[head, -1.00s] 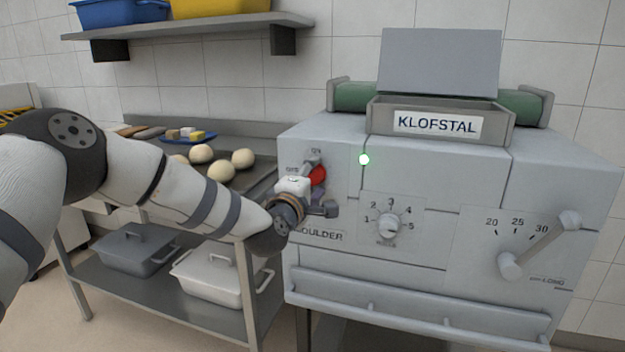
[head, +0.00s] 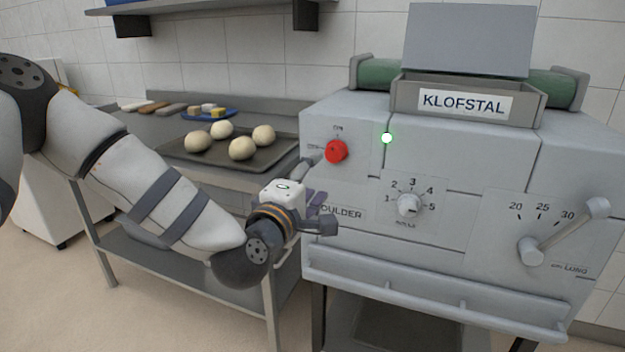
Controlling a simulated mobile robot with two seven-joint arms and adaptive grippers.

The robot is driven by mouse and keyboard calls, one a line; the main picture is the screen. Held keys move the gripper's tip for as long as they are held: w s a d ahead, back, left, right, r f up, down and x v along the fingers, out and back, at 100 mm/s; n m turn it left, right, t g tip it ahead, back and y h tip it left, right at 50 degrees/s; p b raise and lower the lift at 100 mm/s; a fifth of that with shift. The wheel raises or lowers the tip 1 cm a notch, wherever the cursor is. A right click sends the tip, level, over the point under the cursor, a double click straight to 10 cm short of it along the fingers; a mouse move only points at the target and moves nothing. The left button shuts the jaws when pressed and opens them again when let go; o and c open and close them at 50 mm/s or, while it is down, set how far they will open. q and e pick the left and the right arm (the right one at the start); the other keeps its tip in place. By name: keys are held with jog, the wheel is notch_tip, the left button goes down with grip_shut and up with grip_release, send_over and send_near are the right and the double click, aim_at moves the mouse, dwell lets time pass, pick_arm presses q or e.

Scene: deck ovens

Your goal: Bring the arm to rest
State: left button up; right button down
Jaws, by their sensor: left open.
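My left arm comes in from the left in the head view. Its gripper (head: 319,203) is open and holds nothing. It hangs in front of the left side of the grey moulder machine (head: 455,257), below the red rotary switch (head: 337,151). The switch is fully in view and the gripper appears clear of it. A green lamp (head: 387,138) is lit on the machine's front. The gripper partly covers the moulder label. My right arm is not in view.
A steel table (head: 190,265) stands left of the machine. It bears a dark tray (head: 271,154) with several dough balls and a blue plate (head: 231,114) with small blocks. A numbered knob (head: 409,205) and a lever (head: 564,232) stick out of the machine's front.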

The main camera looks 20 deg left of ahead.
pick_arm(q)
jog(key=s+d+f+m+g+h, duration=0.1)
jog(key=s+f+m+g, duration=0.2)
jog(key=s+f, duration=0.45)
jog(key=s+d+f+m+g, duration=0.25)
jog(key=s+f+g, duration=0.2)
jog(key=f, duration=0.65)
jog(key=s+d+f+m+g+h, duration=0.1)
jog(key=s+f+m+g, duration=0.25)
jog(key=s+f, duration=0.5)
jog(key=s+a+f+m+g+y, duration=0.1)
jog(key=s+a+f+m+g, duration=0.1)
jog(key=s, duration=0.7)
jog(key=s+a+f+m+g, duration=0.3)
jog(key=s+f+g, duration=0.1)
jog(key=s, duration=0.6)
jog(key=s+a+f+m+g+y, duration=0.1)
jog(key=s+a+f+m+g, duration=0.1)
jog(key=s, duration=0.7)
jog(key=shift+s+a+f+m+g+y, duration=0.25)
jog(key=shift+f+m+g, duration=0.25)
jog(key=shift+f+g, duration=0.25)
